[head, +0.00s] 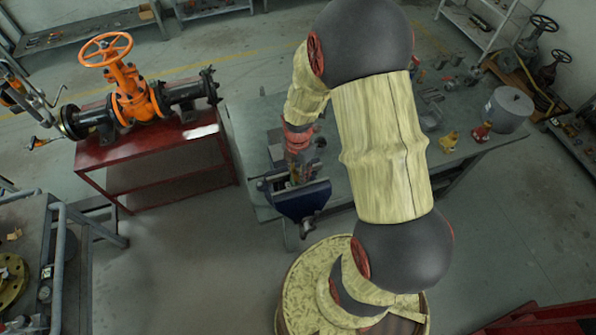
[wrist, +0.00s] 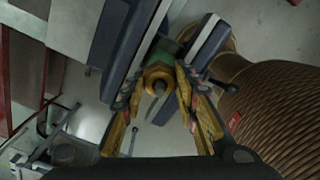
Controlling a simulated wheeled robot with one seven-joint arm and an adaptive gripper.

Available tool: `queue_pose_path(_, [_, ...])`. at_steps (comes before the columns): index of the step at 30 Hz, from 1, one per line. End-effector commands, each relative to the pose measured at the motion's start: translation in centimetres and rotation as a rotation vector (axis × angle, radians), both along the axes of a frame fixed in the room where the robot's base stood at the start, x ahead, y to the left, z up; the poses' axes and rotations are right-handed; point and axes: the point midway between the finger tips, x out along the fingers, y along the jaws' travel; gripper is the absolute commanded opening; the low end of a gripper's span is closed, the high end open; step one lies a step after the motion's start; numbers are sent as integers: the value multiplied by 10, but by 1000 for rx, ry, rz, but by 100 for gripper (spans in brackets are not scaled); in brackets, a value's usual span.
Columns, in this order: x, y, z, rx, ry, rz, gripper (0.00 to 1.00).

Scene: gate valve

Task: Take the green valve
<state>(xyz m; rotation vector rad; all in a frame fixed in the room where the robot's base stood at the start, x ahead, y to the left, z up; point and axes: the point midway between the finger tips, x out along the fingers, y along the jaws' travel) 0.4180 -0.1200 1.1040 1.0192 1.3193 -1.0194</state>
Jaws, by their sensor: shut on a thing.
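The green valve (wrist: 172,47) shows in the wrist view as a small green body with a brass-coloured end (wrist: 158,76). It sits between the jaws of the blue vise (wrist: 205,45). My gripper (wrist: 158,84) has its two yellowish fingers on either side of the brass end and is shut on the valve. In the head view, the vise (head: 302,201) is at the front edge of the green-grey workbench (head: 245,135). My gripper (head: 298,165) points down over the vise there, and I cannot make out the valve clearly.
A large orange gate valve (head: 130,92) stands on a red table (head: 150,150) to the left. On the workbench's right are small parts, a yellow figure (head: 449,140) and a grey pot (head: 508,109). A metal cart (head: 35,235) stands at lower left. Floor between is clear.

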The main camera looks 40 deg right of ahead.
Motion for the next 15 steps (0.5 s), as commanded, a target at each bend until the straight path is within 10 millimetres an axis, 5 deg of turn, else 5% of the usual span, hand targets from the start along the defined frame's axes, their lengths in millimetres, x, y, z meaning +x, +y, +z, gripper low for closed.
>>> queue_pose_path(8, [0, 0, 0, 0, 0, 0, 0])
queue_pose_path(15, [0, 0, 0, 0, 0, 0, 0])
